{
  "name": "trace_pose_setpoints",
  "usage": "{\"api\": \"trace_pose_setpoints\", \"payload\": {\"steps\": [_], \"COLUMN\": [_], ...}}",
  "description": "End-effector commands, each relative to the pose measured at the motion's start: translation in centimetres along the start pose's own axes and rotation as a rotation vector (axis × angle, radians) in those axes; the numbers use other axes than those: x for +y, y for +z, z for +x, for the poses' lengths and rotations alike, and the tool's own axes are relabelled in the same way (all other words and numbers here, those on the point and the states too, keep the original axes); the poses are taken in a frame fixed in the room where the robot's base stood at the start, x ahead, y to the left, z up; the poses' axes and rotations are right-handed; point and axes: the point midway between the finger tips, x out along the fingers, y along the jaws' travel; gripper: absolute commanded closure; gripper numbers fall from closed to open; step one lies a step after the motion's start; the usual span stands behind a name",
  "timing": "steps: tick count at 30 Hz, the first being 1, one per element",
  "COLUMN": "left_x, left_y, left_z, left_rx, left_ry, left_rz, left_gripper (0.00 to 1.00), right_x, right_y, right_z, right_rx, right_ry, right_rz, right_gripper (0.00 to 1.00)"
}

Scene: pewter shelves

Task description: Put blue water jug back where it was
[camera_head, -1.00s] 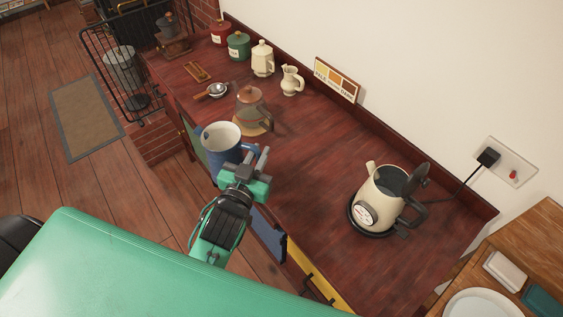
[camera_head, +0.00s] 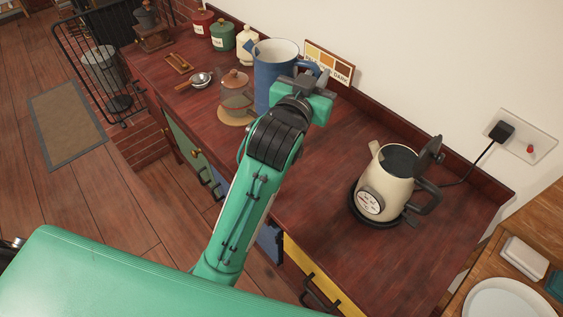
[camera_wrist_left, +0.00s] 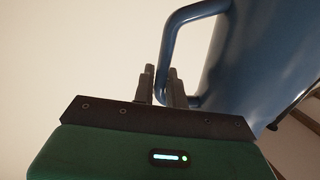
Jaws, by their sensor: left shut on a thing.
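The blue water jug (camera_head: 274,82) is upright, held above the dark red countertop toward the wall, with its pale open top showing. My left gripper (camera_head: 312,78) is shut on its handle, to the right of the jug body. In the left wrist view the jug (camera_wrist_left: 262,55) fills the upper right, and its handle passes by the fingers of my left gripper (camera_wrist_left: 162,84). The jug hides part of the counter behind it, so its height above the top is hard to tell. My right gripper is not in view.
A glass pot (camera_head: 235,92) stands just left of the jug on a round mat. A cream canister (camera_head: 245,42), a green canister (camera_head: 222,38) and a sign (camera_head: 330,62) are behind. A cream kettle (camera_head: 385,185) stands to the right. The counter between is clear.

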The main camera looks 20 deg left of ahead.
Motion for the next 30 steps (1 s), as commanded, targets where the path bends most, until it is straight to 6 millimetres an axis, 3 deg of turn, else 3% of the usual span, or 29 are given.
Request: {"api": "trace_pose_setpoints", "payload": {"steps": [4, 8, 24, 30], "left_x": [0.8, 1.1, 1.8, 1.9], "left_y": [-0.9, -0.3, 11.4, 14.0], "left_z": [0.3, 0.3, 0.3, 0.4], "left_rx": [0.008, 0.004, 0.001, 0.005], "left_ry": [0.015, 0.019, 0.019, 0.019], "left_rz": [0.001, 0.002, 0.003, 0.002], "left_gripper": [1.0, 1.0, 1.0, 1.0], "right_x": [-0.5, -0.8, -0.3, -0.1], "right_y": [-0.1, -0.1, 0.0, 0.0], "right_z": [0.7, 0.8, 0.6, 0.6], "right_rx": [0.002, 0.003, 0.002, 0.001], "right_ry": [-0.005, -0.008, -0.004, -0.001], "right_rz": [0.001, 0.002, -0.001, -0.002], "right_gripper": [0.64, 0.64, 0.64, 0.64]}}
